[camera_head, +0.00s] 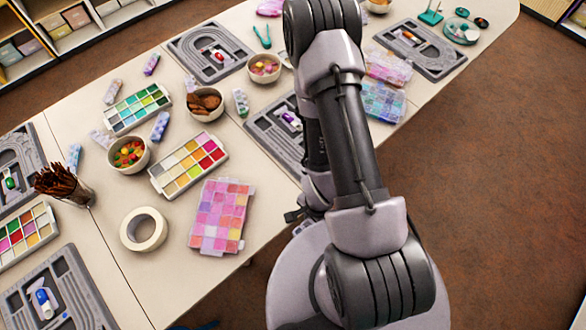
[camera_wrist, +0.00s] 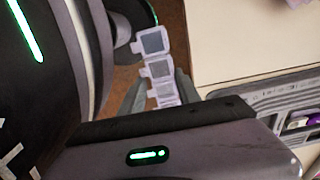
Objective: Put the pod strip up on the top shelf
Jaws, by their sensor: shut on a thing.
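The pod strip (camera_wrist: 160,68) is a short row of clear, square-lidded pods with grey contents. In the wrist view it stands between the two fingers of my gripper (camera_wrist: 160,92), which is shut on it. Its lower end is hidden behind the gripper body. The strip hangs over brown floor, close beside the pale table edge. In the head view my arm hides the strip and most of the gripper. A shelf unit (camera_head: 48,49) with bins shows at the upper left in the head view; I cannot tell which board is its top shelf.
The long pale table (camera_head: 110,228) is crowded with bead boards (camera_head: 210,50), bead boxes (camera_head: 188,164), bowls (camera_head: 129,154) and a tape roll (camera_head: 143,229). A pink bead case (camera_head: 220,215) lies near the front edge. Brown floor (camera_head: 490,190) is clear at right.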

